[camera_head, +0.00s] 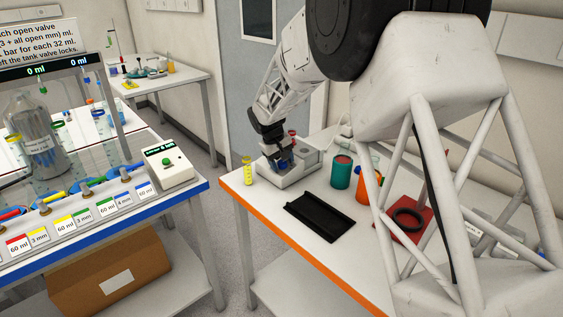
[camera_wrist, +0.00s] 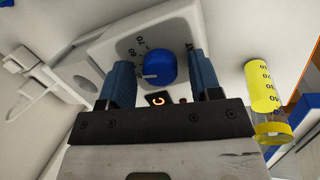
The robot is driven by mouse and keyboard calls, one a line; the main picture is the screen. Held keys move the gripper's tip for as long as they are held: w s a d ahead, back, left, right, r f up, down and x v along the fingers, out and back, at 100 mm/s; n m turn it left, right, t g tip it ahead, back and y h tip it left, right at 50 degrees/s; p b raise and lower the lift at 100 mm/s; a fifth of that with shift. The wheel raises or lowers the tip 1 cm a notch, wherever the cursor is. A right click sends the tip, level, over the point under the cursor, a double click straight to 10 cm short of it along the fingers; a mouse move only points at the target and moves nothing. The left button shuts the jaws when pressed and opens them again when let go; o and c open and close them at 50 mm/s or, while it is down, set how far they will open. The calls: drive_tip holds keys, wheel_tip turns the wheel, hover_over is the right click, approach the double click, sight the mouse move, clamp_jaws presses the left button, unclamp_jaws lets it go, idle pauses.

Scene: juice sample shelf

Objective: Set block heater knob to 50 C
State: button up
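The block heater (camera_head: 308,160) is a white box at the far left corner of the orange-edged table. In the wrist view its grey dial plate (camera_wrist: 128,48) carries the round blue knob (camera_wrist: 160,66). The knob's white pointer line points left in the picture, near the lower end of the visible printed numbers. I read 70 and 60; the mark closest to the pointer is too small to read surely. My gripper (camera_wrist: 162,80) is open, with one blue finger on each side of the knob and a gap showing on both sides. In the head view my gripper (camera_head: 281,158) is over the heater.
A yellow graduated cylinder (camera_wrist: 264,95) stands close to the heater, also in the head view (camera_head: 247,172). A lit power switch (camera_wrist: 158,99) is below the knob. A black tray (camera_head: 320,217), a teal container (camera_head: 341,172) and a red mat (camera_head: 412,232) are on the table.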

idle(0.3)
drive_tip(key=v, duration=0.7)
drive_tip(key=shift+r, duration=0.35)
drive_tip(key=shift+a, duration=0.1)
drive_tip(key=s+d+r+m, duration=0.1)
drive_tip(key=s+d+r, duration=0.3)
drive_tip(key=s+d, duration=0.3)
drive_tip(key=s+d+r+m+y, duration=0.1)
drive_tip(key=s+d+r, duration=0.25)
drive_tip(key=s, duration=0.55)
drive_tip(key=s+d+r+m, duration=0.1)
drive_tip(key=s+d+r, duration=0.3)
drive_tip(key=s+d, duration=0.25)
drive_tip(key=s+d+f+m+t+y, duration=0.1)
drive_tip(key=s+d, duration=0.3)
drive_tip(key=s, duration=1)
drive_tip(key=s+d+f+m, duration=0.2)
drive_tip(key=s+d+f, duration=0.1)
drive_tip(key=s, duration=1.1)
drive_tip(key=shift+s+d+m+t+y, duration=0.2)
drive_tip(key=shift+d+m+t+y, duration=0.2)
drive_tip(key=shift+d, duration=0.1)
